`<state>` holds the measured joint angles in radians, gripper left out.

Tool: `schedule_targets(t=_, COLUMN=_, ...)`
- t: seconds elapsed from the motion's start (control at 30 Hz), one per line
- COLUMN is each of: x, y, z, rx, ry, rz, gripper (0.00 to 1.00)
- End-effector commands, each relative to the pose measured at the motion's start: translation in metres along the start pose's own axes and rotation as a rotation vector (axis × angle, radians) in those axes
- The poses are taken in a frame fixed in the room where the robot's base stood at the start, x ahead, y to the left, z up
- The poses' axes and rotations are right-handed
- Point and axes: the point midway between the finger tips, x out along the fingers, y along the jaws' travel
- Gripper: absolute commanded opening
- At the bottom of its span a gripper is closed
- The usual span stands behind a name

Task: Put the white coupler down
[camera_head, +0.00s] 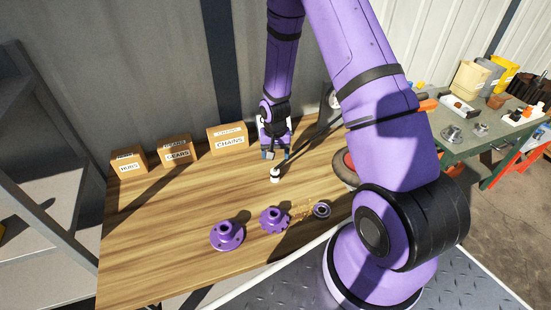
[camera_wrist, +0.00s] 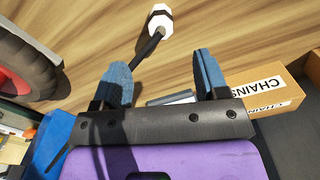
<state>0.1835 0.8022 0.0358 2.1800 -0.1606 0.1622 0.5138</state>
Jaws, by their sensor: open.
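The white coupler (camera_head: 275,174) stands on the wooden bench, apart from my gripper. In the wrist view the white coupler (camera_wrist: 160,18) shows at the top, beyond the fingertips, with a dark strip running from it toward the left finger; I cannot tell whether all of that strip is shadow. My gripper (camera_head: 275,155) is just behind and above the coupler. In the wrist view my gripper (camera_wrist: 162,72) has its two blue fingers wide apart, with nothing between them.
Boxes for hubs (camera_head: 128,162), gears (camera_head: 176,151) and chains (camera_head: 228,138) line the bench's back. Two purple flanged parts (camera_head: 227,236) (camera_head: 274,220) and a grey ring part (camera_head: 321,210) lie in front. A red-hubbed wheel (camera_head: 343,166) is at right. The bench's left side is clear.

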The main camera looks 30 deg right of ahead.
Motion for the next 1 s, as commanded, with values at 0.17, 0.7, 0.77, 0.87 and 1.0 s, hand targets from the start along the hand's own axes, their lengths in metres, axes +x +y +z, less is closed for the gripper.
schedule_targets(t=0.17, x=-0.005, y=0.000, z=0.000, rx=-0.001, ry=0.000, rz=0.000, gripper=0.67)
schedule_targets(t=0.7, x=-0.178, y=-0.011, z=0.010, rx=-0.128, ry=0.130, rz=-0.014, gripper=0.67)
schedule_targets(t=0.77, x=-0.200, y=-0.011, z=0.017, rx=-0.145, ry=0.147, rz=-0.017, gripper=0.67)
schedule_targets(t=0.87, x=-0.236, y=-0.009, z=0.030, rx=-0.175, ry=0.175, rz=-0.021, gripper=0.67)
schedule_targets(t=1.0, x=-0.282, y=-0.005, z=0.052, rx=-0.216, ry=0.213, rz=-0.030, gripper=0.67)
